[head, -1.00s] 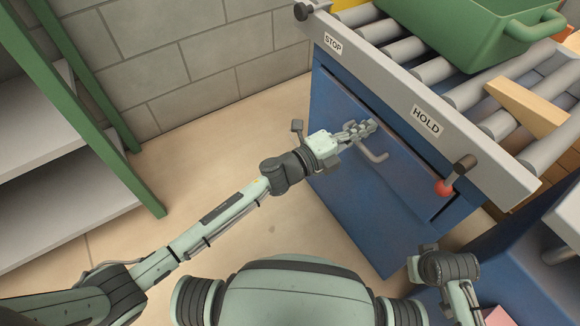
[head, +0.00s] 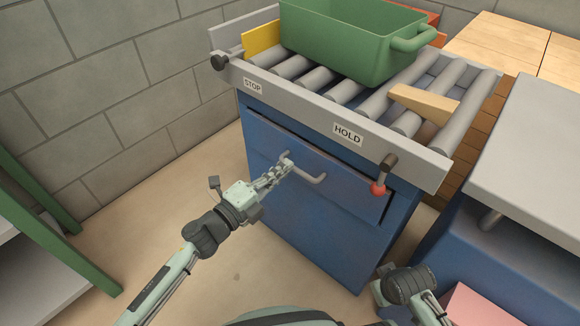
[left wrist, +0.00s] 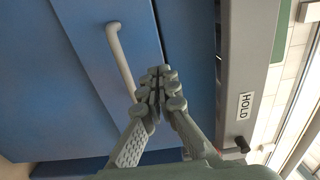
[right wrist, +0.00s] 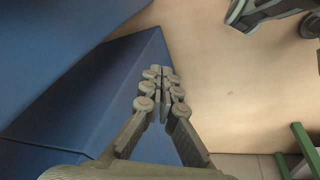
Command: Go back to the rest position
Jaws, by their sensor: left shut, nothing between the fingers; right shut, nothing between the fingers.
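My left gripper (head: 284,166) is shut and empty in front of the blue cabinet's drawer, close to the grey drawer handle (head: 312,178). In the left wrist view the shut fingertips (left wrist: 158,78) are beside the handle (left wrist: 120,58); I cannot tell whether they touch it. My right arm's wrist shows at the bottom right of the head view, its fingers hidden there. In the right wrist view my right gripper (right wrist: 164,80) is shut and empty, beside a blue cabinet (right wrist: 100,85) and above the floor.
A roller conveyor with STOP and HOLD labels tops the blue cabinet (head: 310,235). It bears a green crate (head: 340,45) and a wooden wedge (head: 425,103). A red-knobbed lever (head: 379,188) sticks out at its front. A green-framed shelf (head: 60,245) stands left. Floor (head: 150,235) between is clear.

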